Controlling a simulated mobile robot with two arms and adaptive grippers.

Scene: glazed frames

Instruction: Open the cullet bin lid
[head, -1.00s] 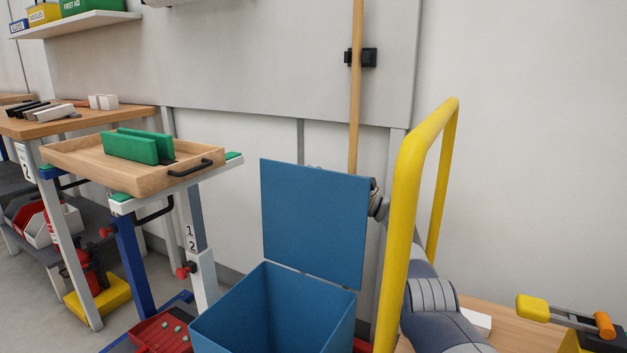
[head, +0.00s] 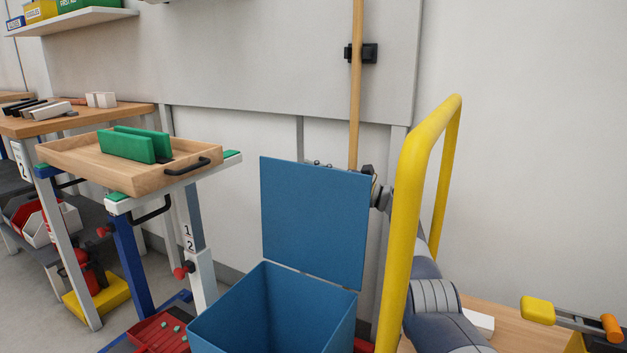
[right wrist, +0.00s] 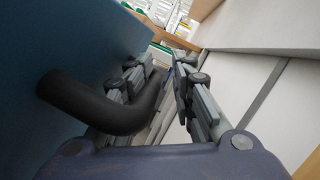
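The cullet bin (head: 275,310) is a blue open-topped box at the bottom centre of the head view. Its blue lid (head: 313,220) stands upright at the back edge, so the bin is open. My right gripper (head: 318,164) is behind the lid, mostly hidden, with small parts showing above its top edge. In the right wrist view the lid (right wrist: 70,60) fills the left side, with a black curved handle (right wrist: 100,112) on it. The right gripper's fingers (right wrist: 162,92) are apart, with the handle bar between them and a gap to the right finger. My left gripper is not in view.
A yellow rail (head: 402,200) stands right of the bin, close to my right arm. A wooden pole (head: 356,90) and the wall are behind the lid. A wooden tray (head: 75,160) with green pieces sits on a stand to the left.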

